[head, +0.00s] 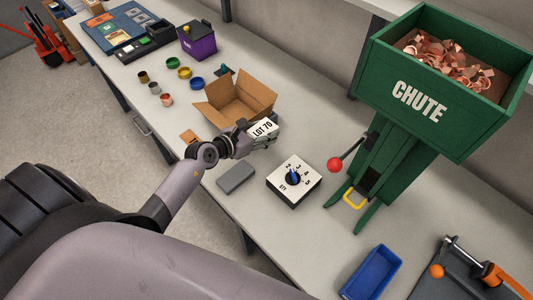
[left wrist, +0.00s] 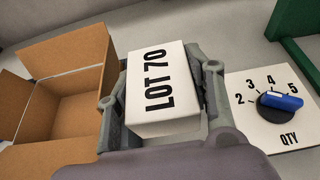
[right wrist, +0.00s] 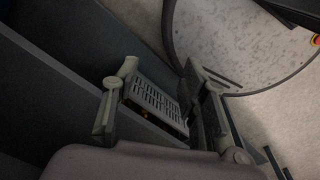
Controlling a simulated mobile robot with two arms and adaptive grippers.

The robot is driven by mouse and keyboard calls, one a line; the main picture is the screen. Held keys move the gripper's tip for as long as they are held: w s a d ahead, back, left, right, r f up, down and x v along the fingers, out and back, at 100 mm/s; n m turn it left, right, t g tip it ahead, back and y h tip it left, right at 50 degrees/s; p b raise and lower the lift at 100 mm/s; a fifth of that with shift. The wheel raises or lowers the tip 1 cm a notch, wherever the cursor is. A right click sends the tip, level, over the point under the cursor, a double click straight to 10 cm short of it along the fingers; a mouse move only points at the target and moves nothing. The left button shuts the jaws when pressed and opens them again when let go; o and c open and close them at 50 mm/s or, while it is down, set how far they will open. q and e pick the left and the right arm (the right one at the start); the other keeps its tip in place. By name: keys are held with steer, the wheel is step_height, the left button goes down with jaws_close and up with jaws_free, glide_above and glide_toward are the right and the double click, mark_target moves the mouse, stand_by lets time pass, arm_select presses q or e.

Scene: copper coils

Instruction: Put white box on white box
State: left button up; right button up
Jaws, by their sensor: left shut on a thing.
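A white box marked LOT 70 (head: 263,130) is in my left gripper (head: 251,140), which is shut on it. In the left wrist view the white box (left wrist: 163,88) sits between the two fingers, label facing the camera. The other white box, the QTY dial box (head: 294,180), rests on the table to the right and nearer; its blue knob (left wrist: 280,101) and numbers face up in the left wrist view. The held box is apart from the dial box. My right gripper (right wrist: 157,105) shows only in the right wrist view, away from the table, with its fingers apart and empty.
An open cardboard box (head: 236,100) stands just behind the held box. A grey block (head: 236,177) lies left of the dial box. The green chute (head: 420,100) with its red-knobbed lever (head: 336,164) stands right. A blue tray (head: 372,272) is nearer the front.

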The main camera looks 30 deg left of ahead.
arm_select(q)
steer(key=b, duration=0.2)
glide_above(264, 158)
step_height(264, 158, down, 6)
steer(key=shift+a, duration=0.15)
steer(key=shift+w+f, duration=0.1)
steer(key=shift+f, duration=0.45)
step_height(264, 158, down, 4)
steer(key=shift+r+b, duration=0.1)
steer(key=shift+b, duration=1)
arm_select(e)
steer(key=f, duration=0.4)
steer(key=shift+w+a+f, duration=0.25)
steer(key=shift+a, duration=0.1)
arm_select(q)
steer(key=o, duration=1.3)
steer(key=shift+c, duration=0.2)
steer(key=shift+o, duration=0.2)
arm_select(e)
steer(key=shift+d+f, duration=0.15)
